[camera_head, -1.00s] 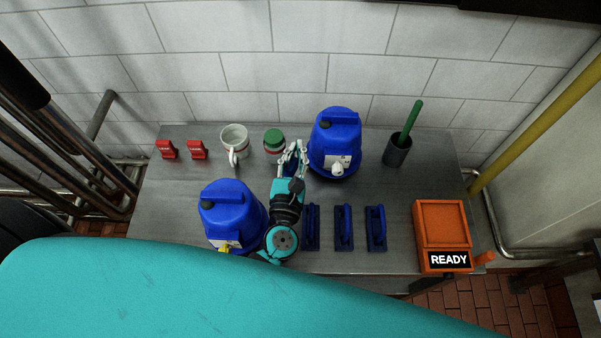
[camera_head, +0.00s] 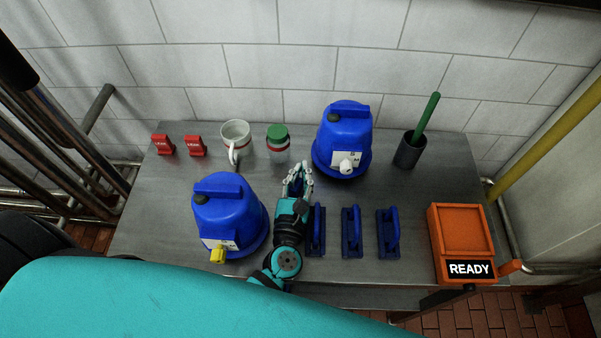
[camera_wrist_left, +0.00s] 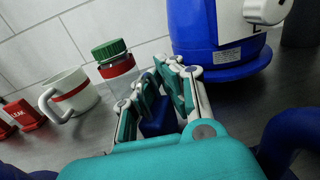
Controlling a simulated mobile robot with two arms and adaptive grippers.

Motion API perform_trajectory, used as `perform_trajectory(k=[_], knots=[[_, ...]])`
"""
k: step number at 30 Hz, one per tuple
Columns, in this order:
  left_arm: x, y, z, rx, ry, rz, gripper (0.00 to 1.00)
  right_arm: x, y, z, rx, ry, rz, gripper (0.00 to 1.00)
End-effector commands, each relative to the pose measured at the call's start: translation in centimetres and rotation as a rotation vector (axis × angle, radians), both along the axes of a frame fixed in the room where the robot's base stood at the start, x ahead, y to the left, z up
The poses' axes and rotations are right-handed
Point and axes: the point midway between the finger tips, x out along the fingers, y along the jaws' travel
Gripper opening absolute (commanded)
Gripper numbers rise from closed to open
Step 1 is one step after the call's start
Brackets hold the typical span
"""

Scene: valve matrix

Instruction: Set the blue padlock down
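My left gripper (camera_head: 298,178) is over the middle of the steel table, in front of the green-lidded jar. A small dark blue block, which I take to be the blue padlock (camera_wrist_left: 158,118), sits between its fingers; they appear closed on its sides. In the head view the padlock (camera_head: 296,188) is mostly covered by the fingers. I cannot tell whether its underside touches the table. My right gripper is not in view.
A green-lidded jar (camera_head: 278,143) and white mug (camera_head: 237,138) stand behind. Blue drums stand front left (camera_head: 229,215) and back right (camera_head: 342,135). Blue handled blocks (camera_head: 352,235) lie right of my arm. An orange READY box (camera_head: 462,231) is at the right.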

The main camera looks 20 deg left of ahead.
Motion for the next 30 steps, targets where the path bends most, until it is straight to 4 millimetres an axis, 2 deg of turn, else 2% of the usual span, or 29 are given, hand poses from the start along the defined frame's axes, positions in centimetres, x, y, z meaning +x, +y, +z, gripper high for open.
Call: perform_trajectory(k=[2,8,18,23,30], knots=[[0.0,0.0,-0.1,0.000,0.000,0.000,0.03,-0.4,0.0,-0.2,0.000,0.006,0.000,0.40],[0.0,0.0,-0.1,0.000,0.000,0.000,0.29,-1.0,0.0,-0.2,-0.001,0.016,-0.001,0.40],[-0.2,0.0,0.1,0.000,0.001,0.000,0.29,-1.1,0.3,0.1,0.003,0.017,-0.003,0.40],[-2.7,-0.4,-0.3,0.000,0.003,0.000,0.29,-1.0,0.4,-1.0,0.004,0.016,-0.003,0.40],[-7.8,-1.3,-0.4,0.000,0.003,-0.002,0.29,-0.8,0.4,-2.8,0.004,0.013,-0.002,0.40]])
